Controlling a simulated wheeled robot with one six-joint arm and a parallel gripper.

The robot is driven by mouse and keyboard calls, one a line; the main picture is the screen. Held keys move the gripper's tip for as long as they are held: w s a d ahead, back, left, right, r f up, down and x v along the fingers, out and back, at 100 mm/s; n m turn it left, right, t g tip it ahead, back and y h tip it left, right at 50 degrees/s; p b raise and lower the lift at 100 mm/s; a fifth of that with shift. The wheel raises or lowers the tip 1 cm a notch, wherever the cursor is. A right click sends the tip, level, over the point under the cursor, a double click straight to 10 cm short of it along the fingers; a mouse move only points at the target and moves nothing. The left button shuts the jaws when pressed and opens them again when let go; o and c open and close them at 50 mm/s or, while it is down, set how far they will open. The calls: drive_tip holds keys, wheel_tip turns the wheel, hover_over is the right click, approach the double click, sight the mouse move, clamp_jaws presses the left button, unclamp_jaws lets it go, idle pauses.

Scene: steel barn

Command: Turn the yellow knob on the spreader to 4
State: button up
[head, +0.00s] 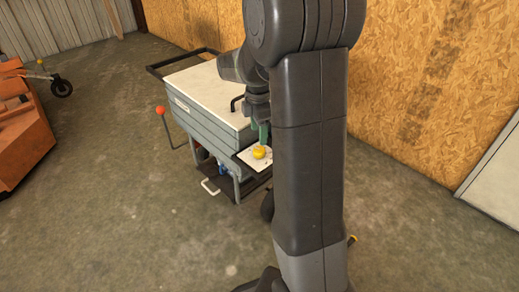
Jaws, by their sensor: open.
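The spreader (205,128) is a grey box on legs with a pale lid, standing near the wooden wall. A small white panel (249,162) sticks out at its near right side. The yellow knob (259,152) sits on this panel. My gripper (263,140) points down just above and behind the knob, with greenish fingers. It is open, and the fingers look close to the knob; I cannot tell if they touch it. My arm hides the right part of the panel. The dial marks and the knob's setting are too small to read.
A lever with a red ball (160,110) stands at the spreader's left. A white handle (210,187) is low at its front. An orange machine (22,125) is at the far left. The concrete floor (120,220) in front is clear.

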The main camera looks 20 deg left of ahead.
sight(259, 149)
wheel_tip(259, 149, down, 7)
drive_tip(key=shift+r+b, duration=0.1)
drive_tip(key=shift+b, duration=0.85)
drive_tip(key=c, duration=1)
